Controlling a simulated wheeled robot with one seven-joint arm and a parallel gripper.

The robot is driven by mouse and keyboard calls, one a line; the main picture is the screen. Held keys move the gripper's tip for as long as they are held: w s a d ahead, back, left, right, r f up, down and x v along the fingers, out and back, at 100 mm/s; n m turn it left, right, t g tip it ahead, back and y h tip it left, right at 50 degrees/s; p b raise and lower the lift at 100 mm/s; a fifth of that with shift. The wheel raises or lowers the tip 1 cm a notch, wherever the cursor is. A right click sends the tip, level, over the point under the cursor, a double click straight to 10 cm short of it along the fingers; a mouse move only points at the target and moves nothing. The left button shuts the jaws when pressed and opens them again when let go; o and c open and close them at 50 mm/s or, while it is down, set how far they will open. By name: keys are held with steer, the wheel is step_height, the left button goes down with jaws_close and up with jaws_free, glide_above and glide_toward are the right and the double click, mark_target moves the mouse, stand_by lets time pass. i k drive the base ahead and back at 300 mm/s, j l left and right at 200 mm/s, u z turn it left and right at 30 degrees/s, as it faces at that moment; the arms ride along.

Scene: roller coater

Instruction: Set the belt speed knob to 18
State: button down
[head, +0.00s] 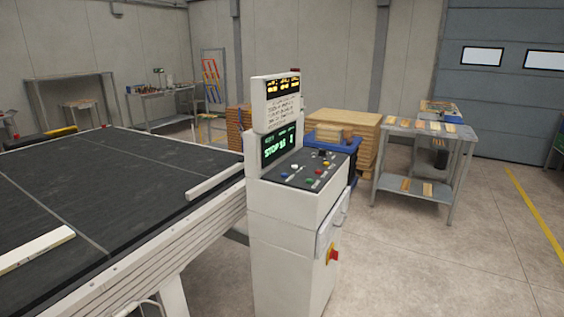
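The white control cabinet (290,235) stands in the middle of the head view, beside the black conveyor bed. Its sloped dark panel (300,170) carries several small coloured buttons and knobs. They are too small to tell which is the belt speed knob or to read its setting. A green-lit display (281,144) above the panel shows "STOP" and further characters that I cannot read surely. A sign above it (282,86) has amber lit characters. My gripper is not in view.
The black conveyor bed (90,190) fills the left side. A red and yellow switch (333,255) sticks out of the cabinet's side. A grey metal table (430,133) and stacked boards (342,120) stand behind. The floor at the right front is clear.

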mark_target(323, 152)
steer(key=i+j+z, duration=0.2)
steer(key=i+j, duration=0.5)
steer(key=i+j+z, duration=0.2)
steer(key=i+j, duration=0.45)
steer(key=j, duration=0.15)
